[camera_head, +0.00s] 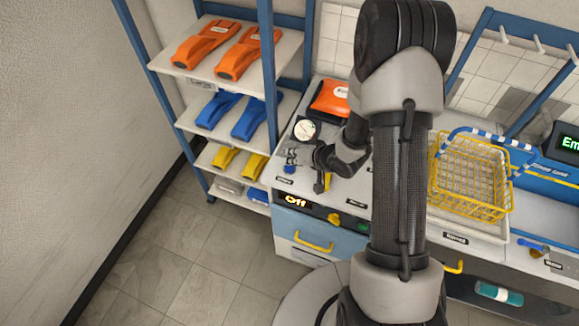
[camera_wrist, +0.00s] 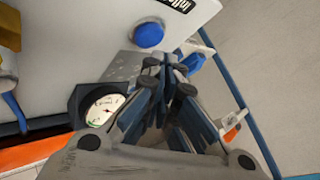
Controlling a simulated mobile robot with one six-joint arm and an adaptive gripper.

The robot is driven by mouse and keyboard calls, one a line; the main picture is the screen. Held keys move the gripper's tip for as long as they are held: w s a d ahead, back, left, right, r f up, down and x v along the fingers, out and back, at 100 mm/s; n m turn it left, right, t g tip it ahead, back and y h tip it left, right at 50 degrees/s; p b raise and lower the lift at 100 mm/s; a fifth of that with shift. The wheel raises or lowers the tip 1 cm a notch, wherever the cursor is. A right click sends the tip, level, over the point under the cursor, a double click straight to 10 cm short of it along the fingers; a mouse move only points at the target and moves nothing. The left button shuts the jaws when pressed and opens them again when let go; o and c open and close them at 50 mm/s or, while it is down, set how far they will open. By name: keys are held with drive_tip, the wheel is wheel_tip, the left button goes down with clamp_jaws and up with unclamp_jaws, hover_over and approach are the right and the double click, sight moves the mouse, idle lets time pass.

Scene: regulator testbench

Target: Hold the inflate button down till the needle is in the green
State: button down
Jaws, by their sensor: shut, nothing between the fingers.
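The blue inflate button (camera_wrist: 149,34) shows in the wrist view, beside a partly cut-off label (camera_wrist: 168,4). In the head view the button (camera_head: 290,168) is a small blue spot close to my gripper. My gripper (camera_wrist: 166,66) is shut and empty, its fingertips pointing toward the button's side of the panel. In the wrist view the tips appear just short of and right of the button; contact is not visible. The round white gauge (camera_wrist: 104,108) has a thin needle and a green band at its lower left; the needle seems outside the green, but is small. The gauge (camera_head: 305,130) also shows in the head view.
An orange item (camera_head: 330,98) lies behind the gauge. A yellow wire basket (camera_head: 470,180) stands on the right. Shelves (camera_head: 214,73) with orange, blue and yellow items stand left.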

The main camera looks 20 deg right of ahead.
drive_tip(key=shift+f, duration=0.1)
drive_tip(key=shift+f, duration=0.3)
drive_tip(key=shift+f+b, duration=0.55)
idle(0.9)
idle(2.2)
drive_tip(key=shift+r+p, duration=0.95)
drive_tip(key=shift+r, duration=0.1)
wheel_tip(320, 180, up, 5)
drive_tip(key=p, duration=0.4)
drive_tip(key=shift+p, duration=0.4)
